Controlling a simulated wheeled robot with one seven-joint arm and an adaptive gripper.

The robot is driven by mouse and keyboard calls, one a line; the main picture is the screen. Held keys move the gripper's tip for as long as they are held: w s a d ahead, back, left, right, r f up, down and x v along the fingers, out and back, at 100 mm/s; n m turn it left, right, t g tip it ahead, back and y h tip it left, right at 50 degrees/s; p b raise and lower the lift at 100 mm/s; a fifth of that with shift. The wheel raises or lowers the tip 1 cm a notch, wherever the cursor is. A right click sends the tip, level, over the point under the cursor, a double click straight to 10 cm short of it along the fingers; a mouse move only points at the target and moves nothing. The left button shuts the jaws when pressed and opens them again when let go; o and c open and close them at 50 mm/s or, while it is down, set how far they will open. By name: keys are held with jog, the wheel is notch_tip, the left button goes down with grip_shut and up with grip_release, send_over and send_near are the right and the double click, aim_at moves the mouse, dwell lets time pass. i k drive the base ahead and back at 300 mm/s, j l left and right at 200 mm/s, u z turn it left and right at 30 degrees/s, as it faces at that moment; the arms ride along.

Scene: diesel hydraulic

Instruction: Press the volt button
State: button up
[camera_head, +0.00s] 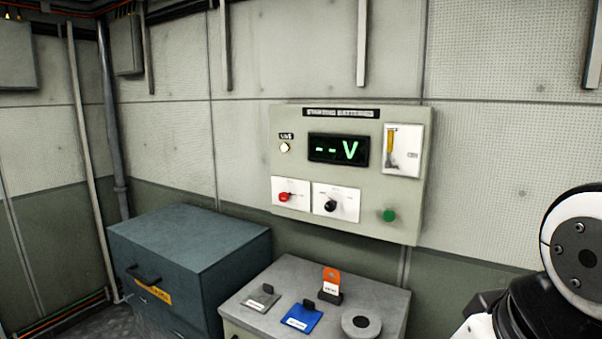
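A beige control panel (405,232) is mounted on the wall. Its dark display (338,150) reads "--V" in green. A round green button (389,215) sits low at the right of the panel. A red knob (285,197) and a black knob (331,205) sit on white plates at the lower left. I cannot read a volt label on any control, so I cannot tell which one is the volt button. My arm shows only at the right edge, apart from the panel. My gripper is not in view.
A grey-topped cabinet (299,273) stands below the panel, holding a grey item (261,299), a blue item (301,318), an orange tag (331,279) and a round disc (361,323). A teal chest (190,238) stands left. The space directly before the panel looks clear.

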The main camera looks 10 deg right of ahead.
aim_at(389, 216)
jog(key=i+j, duration=0.6)
jog(key=i, duration=0.15)
jog(key=l+z, duration=0.05)
